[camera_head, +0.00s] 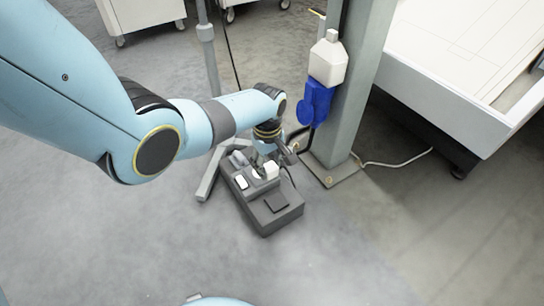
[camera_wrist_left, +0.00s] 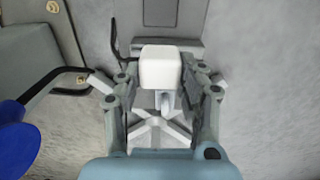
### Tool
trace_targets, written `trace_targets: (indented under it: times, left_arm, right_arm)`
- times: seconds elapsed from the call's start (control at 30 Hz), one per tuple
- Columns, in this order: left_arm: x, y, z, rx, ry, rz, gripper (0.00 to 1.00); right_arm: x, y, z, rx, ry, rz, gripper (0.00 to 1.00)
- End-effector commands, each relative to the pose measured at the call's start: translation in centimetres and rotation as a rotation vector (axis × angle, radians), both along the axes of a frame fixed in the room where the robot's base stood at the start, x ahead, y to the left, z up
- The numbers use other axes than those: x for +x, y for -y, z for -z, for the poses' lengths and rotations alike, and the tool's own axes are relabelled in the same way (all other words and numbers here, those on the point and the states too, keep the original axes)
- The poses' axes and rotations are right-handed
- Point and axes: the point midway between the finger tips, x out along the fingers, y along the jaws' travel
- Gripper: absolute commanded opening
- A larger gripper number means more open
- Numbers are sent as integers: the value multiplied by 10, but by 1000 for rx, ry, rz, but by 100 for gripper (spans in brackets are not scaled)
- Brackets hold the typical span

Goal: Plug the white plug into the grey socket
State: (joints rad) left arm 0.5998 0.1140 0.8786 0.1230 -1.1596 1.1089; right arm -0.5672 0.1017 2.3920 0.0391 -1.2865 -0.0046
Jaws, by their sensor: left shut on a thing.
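The white plug (camera_head: 271,169) is a small pale block between the fingers of my left gripper (camera_head: 274,156), which is shut on it. In the left wrist view the white plug (camera_wrist_left: 160,67) sits between the two dark fingers, with a pale grey piece beneath it. A dark grey box (camera_head: 282,219) stands on the floor below the gripper, with raised parts and a dark square on top. Which part is the grey socket I cannot tell. The plug hides part of the box, and whether it touches the box is unclear. My right gripper is not in view.
A grey post (camera_head: 352,95) with a blue holder (camera_head: 316,102) and a white bottle (camera_head: 328,62) stands just right of the gripper. A thin stand (camera_head: 208,50) is behind the arm. A white-sided table (camera_head: 440,90) is at right. The front floor is clear.

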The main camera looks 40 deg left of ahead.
Motion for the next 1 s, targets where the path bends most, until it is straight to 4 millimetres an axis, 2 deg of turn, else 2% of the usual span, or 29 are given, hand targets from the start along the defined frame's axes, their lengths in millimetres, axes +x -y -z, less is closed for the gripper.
trace_targets:
  times: [0.7,1.0]
  left_arm:
    - [25,-50,7,1,-1,-1,0]
    - [30,-59,6,0,0,0,0]
  right_arm:
    - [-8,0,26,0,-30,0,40]
    - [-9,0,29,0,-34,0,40]
